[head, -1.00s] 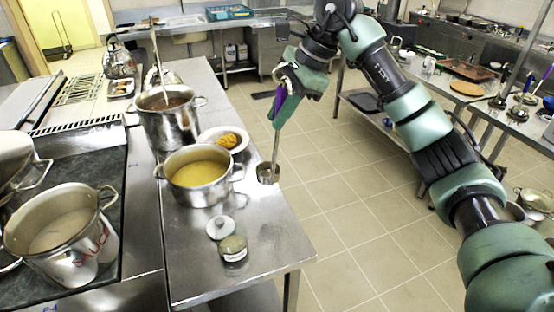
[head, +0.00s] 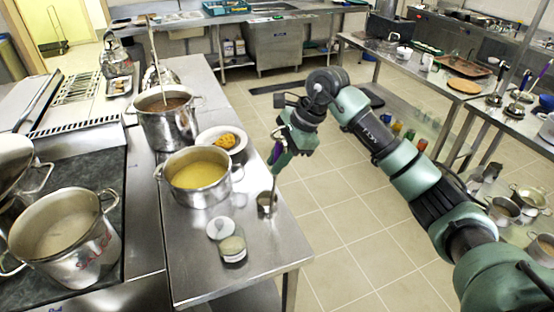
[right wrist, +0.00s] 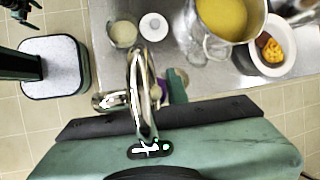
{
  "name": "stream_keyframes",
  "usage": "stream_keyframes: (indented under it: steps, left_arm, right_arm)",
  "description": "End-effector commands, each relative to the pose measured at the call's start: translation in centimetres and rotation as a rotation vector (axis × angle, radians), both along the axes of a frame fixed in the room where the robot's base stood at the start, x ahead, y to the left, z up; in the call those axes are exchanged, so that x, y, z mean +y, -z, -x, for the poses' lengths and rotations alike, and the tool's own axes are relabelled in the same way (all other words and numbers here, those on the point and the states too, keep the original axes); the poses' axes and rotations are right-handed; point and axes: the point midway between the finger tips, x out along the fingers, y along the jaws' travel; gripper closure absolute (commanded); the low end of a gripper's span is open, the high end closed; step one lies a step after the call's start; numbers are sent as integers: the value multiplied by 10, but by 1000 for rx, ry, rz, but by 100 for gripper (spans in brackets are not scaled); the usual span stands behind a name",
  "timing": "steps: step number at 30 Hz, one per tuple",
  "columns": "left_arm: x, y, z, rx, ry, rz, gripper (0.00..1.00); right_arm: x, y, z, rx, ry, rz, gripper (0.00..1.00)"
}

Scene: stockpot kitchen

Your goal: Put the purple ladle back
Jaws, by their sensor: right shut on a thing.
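The purple ladle (head: 275,153) is held by its purple handle in my right gripper (head: 281,155). The ladle hangs nearly upright, with its steel bowl (head: 266,204) lowest. In the head view the bowl overlaps the right edge of the steel counter (head: 190,260); I cannot tell whether it touches the surface. In the right wrist view the ladle's shiny metal (right wrist: 140,90) shows in front of the gripper, with a bit of purple beside it.
A pot of yellow soup (head: 198,175), a plate of food (head: 222,138) and a glass jar (head: 232,246) stand on the counter. A taller pot (head: 166,118) stands behind. Utensils with purple handles (head: 520,90) stand on the right-hand table. Open tiled floor (head: 350,225) lies between.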

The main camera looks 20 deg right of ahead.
Motion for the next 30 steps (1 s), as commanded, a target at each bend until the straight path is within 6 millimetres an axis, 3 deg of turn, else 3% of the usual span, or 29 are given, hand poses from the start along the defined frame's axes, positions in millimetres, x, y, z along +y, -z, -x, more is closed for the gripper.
stream_keyframes:
  steps: [4,5,6,7,20,30]
  left_arm:
    - [0,5,0,1,0,0,2]
    - [0,4,0,1,0,0,2]
    - [0,3,0,1,0,0,2]
    - [0,3,0,1,0,0,2]
    - [1,2,0,1,0,-1,2]
    - [2,24,-1,0,0,-2,2]
  right_arm:
    - [0,4,0,-1,-1,-1,100]
    - [0,3,0,0,0,0,79]
    - [0,3,0,1,0,0,68]
    - [0,3,0,1,0,0,63]
    - [-2,-4,0,-2,1,0,63]
    - [-29,-65,13,-4,3,0,63]
